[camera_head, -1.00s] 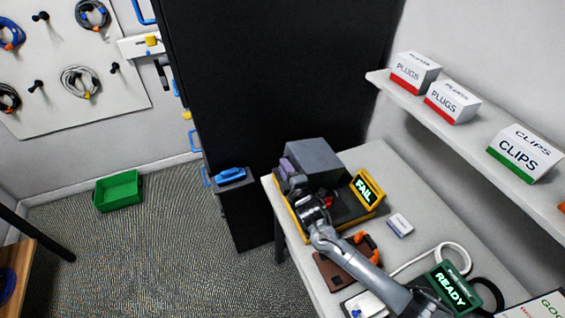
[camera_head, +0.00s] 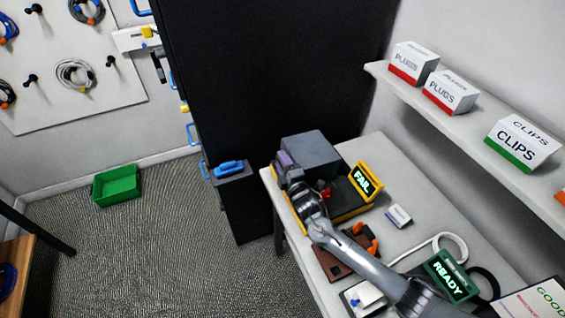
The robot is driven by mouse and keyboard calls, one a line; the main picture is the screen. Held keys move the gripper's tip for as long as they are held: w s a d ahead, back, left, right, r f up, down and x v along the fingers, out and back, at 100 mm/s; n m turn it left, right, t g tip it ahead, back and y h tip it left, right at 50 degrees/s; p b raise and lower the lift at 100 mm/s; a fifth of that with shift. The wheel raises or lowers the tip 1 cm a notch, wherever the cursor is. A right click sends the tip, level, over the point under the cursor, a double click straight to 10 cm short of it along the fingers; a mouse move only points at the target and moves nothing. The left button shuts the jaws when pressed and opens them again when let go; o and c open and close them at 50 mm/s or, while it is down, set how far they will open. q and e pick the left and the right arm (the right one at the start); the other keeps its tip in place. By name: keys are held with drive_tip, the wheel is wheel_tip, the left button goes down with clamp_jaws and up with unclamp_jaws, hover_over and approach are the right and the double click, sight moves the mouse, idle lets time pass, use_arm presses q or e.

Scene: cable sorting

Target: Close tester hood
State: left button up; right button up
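The tester is a yellow-edged device with a screen reading FAIL (camera_head: 365,182), at the far left end of the white table. Its dark grey hood (camera_head: 311,151) stands at the back of the tester. A red part (camera_head: 325,192) shows in the tester bed. My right gripper (camera_head: 287,168) is at the left side of the hood, beside or against it; contact cannot be told. Its fingers are small and partly hidden by its own wrist, so their opening does not show. My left gripper is not in view.
A small white box (camera_head: 398,216), a brown block with an orange handle (camera_head: 362,240) and a READY device (camera_head: 451,276) lie on the table. A shelf (camera_head: 430,105) with boxes overhangs the right. A black cabinet (camera_head: 270,80) stands behind; a green bin (camera_head: 116,186) is on the floor.

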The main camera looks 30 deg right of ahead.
drive_tip(key=s, duration=0.3)
drive_tip(key=s+a, duration=0.1)
drive_tip(key=s, duration=0.6)
drive_tip(key=shift+s+a+p, duration=0.3)
drive_tip(key=shift+p, duration=0.1)
